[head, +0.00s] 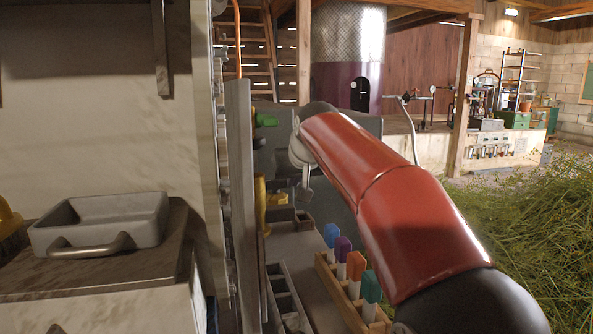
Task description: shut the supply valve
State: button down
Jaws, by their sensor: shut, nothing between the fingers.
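No part is clearly recognisable as the supply valve. A green fitting (266,120) sticks out from the far side of the upright grey panel and may be a valve handle. A yellow fitting (263,200) shows lower down beside the panel. My gripper (306,196) hangs at the end of my red arm, to the right of the panel. It is small in view, shut and empty, right of the yellow fitting and below the green one. My arm hides part of the scene behind it.
The grey panel (240,190) stands edge-on close by. A wooden rack (340,287) with several coloured-topped pieces stands under my arm. A grey tray (100,222) sits on the left counter. Cut herbs (530,215) are heaped at right; a large metal vessel (346,50) stands behind.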

aim_at(285, 185)
jog(key=x, duration=0.4)
jog(key=shift+w+a+r+p, duration=0.1)
jog(key=shift+w+a+p, duration=0.2)
jog(key=shift+w, duration=0.55)
jog(key=shift+w+a+r+p, duration=0.15)
jog(key=shift+w+p, duration=0.25)
jog(key=shift+w, duration=0.5)
jog(key=shift+d, duration=0.15)
jog(key=shift+d, duration=0.15)
jog(key=shift+w+n+y, duration=0.1)
jog(key=shift+n+y, duration=0.2)
jog(key=shift+n, duration=0.1)
